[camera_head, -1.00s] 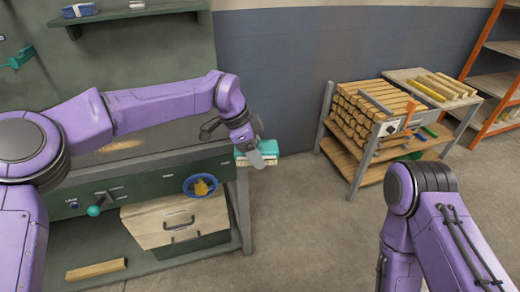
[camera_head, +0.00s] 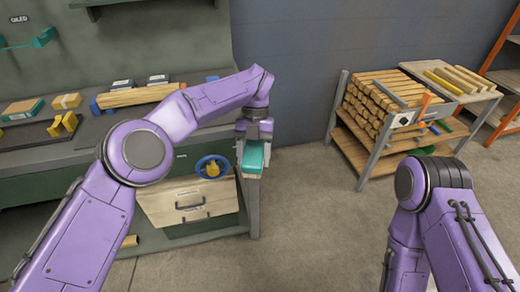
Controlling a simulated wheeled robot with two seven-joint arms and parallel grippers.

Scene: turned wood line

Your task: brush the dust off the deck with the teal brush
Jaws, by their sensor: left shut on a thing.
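My left gripper (camera_head: 253,133) is shut on the teal brush (camera_head: 253,156), at the right end of the dark bench. The grey bench top (camera_head: 88,136), which looks like the deck, runs left from there. My left arm covers much of its front and right part, and I make out no dust on the part that shows. My right arm is at the lower right; its gripper is not in view.
A wooden bar (camera_head: 137,95), small boxes and yellow blocks (camera_head: 62,125) lie on the bench. Below are a blue ring-shaped item with yellow inside (camera_head: 212,167) and a cream drawer box (camera_head: 188,202). A rack of wood (camera_head: 385,108) stands right. Open floor lies between.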

